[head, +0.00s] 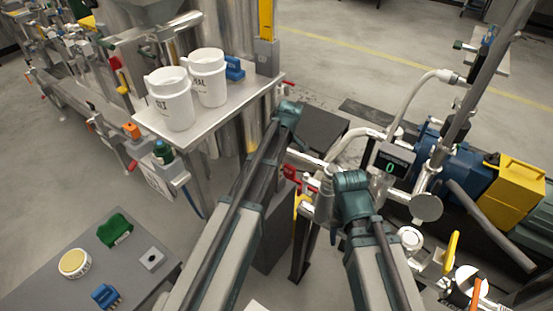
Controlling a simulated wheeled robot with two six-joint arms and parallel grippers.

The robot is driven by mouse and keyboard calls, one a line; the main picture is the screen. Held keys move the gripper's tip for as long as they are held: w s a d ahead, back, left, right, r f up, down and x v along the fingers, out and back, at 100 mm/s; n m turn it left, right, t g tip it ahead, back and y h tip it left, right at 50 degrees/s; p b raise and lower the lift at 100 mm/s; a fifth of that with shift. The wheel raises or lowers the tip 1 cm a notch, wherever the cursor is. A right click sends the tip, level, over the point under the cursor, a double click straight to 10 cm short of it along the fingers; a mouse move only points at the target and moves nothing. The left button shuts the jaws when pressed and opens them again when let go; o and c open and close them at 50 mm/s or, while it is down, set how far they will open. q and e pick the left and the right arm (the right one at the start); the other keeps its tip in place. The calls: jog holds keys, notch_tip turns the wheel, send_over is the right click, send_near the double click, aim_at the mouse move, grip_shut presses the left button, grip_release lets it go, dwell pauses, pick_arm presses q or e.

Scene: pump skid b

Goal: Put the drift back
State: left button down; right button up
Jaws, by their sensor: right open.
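I cannot pick out the drift for certain in the head view. A small grey square block (151,259) with a dark hole in its top lies on the grey bench (52,287) at the lower left, and nothing stands in the hole. My right gripper (318,178) is open near the centre, close to red and yellow handles and pale pipework. I see nothing held in it. My left arm reaches up the middle of the view, and I cannot make out its gripper.
The bench also holds a green block (115,230), a yellow-topped tub (74,263) and a blue block (105,296). Two white mugs (172,100) stand on a metal shelf (233,107). A blue pump (452,166) with a yellow guard (514,188), hoses and pipes crowds the right side.

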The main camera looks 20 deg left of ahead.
pick_arm(q)
jog(key=shift+f, duration=0.25)
dwell(0.6)
jog(key=shift+c, duration=1.1)
grip_release()
jog(key=shift+r, duration=0.15)
jog(key=p+v, duration=1.3)
jog(key=shift+r, duration=0.35)
jog(key=shift+s+d, duration=0.1)
jog(key=shift+d, duration=0.05)
jog(key=s+d+r+m+p, duration=0.3)
jog(key=s+m, duration=0.3)
jog(key=s, duration=0.1)
jog(key=s+d+r+m+p, duration=0.3)
jog(key=s+m, duration=0.3)
jog(key=s, duration=0.2)
jog(key=s+d+r+m+g+h+p, duration=0.1)
jog(key=s+d+r+m+p, duration=0.2)
jog(key=s, duration=0.5)
jog(key=d+m+p, duration=0.1)
jog(key=m, duration=0.1)
jog(key=shift+d+r+m, duration=0.25)
jog(key=shift+r+m, duration=0.05)
jog(key=shift+m, duration=0.1)
